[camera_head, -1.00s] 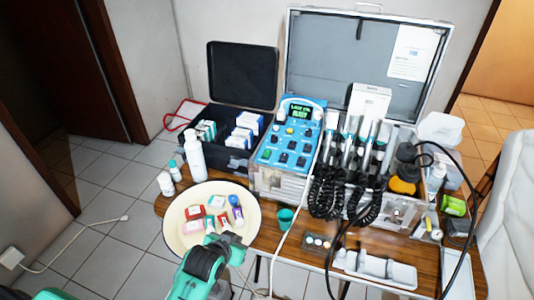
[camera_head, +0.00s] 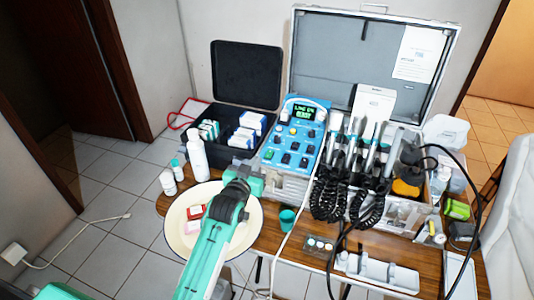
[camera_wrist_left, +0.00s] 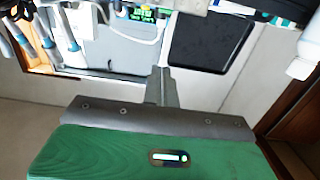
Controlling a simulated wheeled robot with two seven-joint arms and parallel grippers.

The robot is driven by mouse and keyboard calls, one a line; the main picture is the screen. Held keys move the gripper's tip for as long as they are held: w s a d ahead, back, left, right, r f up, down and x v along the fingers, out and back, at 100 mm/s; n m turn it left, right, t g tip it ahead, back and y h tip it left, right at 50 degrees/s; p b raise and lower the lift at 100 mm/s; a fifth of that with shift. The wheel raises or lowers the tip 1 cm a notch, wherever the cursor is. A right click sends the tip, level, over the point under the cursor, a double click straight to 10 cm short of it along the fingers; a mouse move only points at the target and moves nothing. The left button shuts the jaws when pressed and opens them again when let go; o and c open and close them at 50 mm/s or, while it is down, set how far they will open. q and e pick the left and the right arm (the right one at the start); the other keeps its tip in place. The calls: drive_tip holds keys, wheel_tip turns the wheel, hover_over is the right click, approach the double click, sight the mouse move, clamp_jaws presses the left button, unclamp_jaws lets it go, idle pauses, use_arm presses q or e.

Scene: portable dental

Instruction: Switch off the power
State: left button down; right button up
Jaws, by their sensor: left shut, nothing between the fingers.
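The blue control panel (camera_head: 294,135) stands in the open silver case. Its lit green display (camera_head: 303,113) seems to read "LINE ON". Knobs, several black switches and a green button (camera_head: 269,154) sit on its face; I cannot tell which one is the power switch. My left gripper (camera_head: 258,182) is in front of the panel's lower left, above the round tray, seemingly apart from the panel. In the left wrist view its fingers (camera_wrist_left: 162,86) are together and empty, with the lit display (camera_wrist_left: 142,14) beyond them. My right gripper is not in view.
The cream round tray (camera_head: 172,226) holds small boxes, partly hidden by my arm. A white bottle (camera_head: 197,158) stands left of the panel, beside the black case (camera_head: 232,140).

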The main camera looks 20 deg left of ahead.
use_arm(q)
drive_tip(key=w, duration=0.1)
drive_tip(key=p, duration=0.2)
hover_over(267, 159)
drive_tip(key=s, duration=0.1)
drive_tip(key=shift+s+f, duration=0.15)
drive_tip(key=shift+f, duration=0.05)
drive_tip(key=f, duration=0.1)
drive_tip(key=w+f, duration=0.1)
drive_tip(key=f, duration=0.1)
drive_tip(key=shift+f+p, duration=0.3)
drive_tip(key=shift+f, duration=0.35)
